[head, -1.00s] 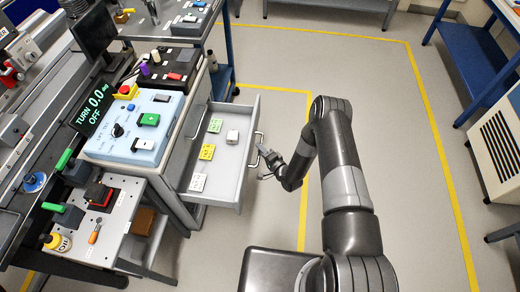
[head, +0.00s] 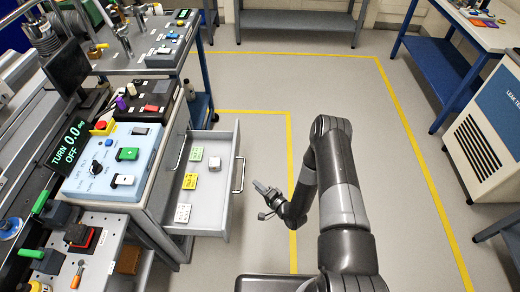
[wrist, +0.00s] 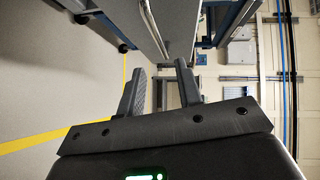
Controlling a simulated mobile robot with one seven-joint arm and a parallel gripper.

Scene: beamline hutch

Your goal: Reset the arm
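My gripper (head: 260,196) is in the head view, just right of the open drawer's handle (head: 240,175) and apart from it. In the wrist view my gripper (wrist: 160,88) shows two dark fingers spread apart with nothing between them. My arm reaches forward over the floor from the lower right and bends down at the elbow. The drawer (head: 213,222) is pulled out from the cabinet. In it lie a green block (head: 196,154), a yellow block (head: 190,181), a white block (head: 183,213) and a pale block (head: 215,163).
A blue workbench (head: 440,65) and a white cabinet unit (head: 485,145) are at right. The grey floor (head: 350,85) between is clear.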

